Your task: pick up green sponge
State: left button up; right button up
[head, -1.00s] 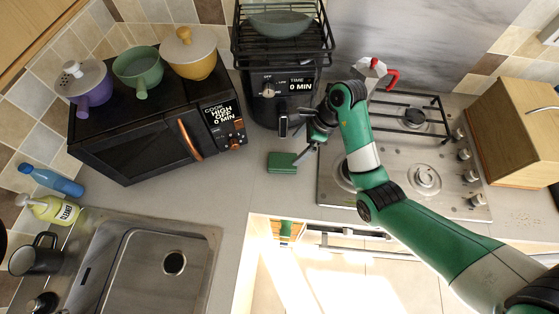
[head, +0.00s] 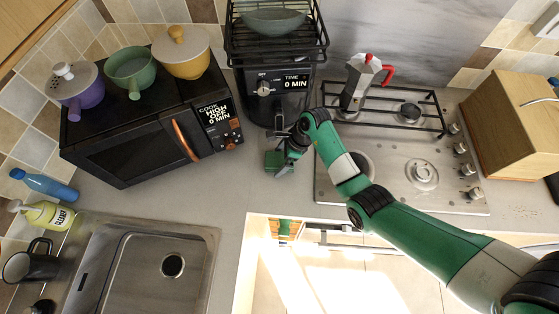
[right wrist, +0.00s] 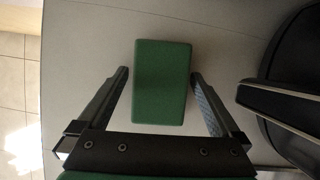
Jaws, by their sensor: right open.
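The green sponge (head: 273,160) lies on the grey counter between the microwave and the stove. My right gripper (head: 281,160) is over it in the head view and hides part of it. In the right wrist view the green sponge (right wrist: 162,82) is a dark green block between the two fingers of my right gripper (right wrist: 161,85). The fingers are spread, with a gap on each side of the sponge, and do not touch it. My left gripper is not in view.
A black microwave (head: 130,115) with pots on top stands to the left. A black appliance (head: 278,95) stands just behind the sponge. The stove (head: 385,185) with a moka pot (head: 361,82) is to the right. The counter edge and sink (head: 140,262) are in front.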

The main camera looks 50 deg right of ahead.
jog(key=shift+f, duration=0.2)
dwell(0.5)
jog(key=c, duration=1.2)
jog(key=shift+r, duration=0.1)
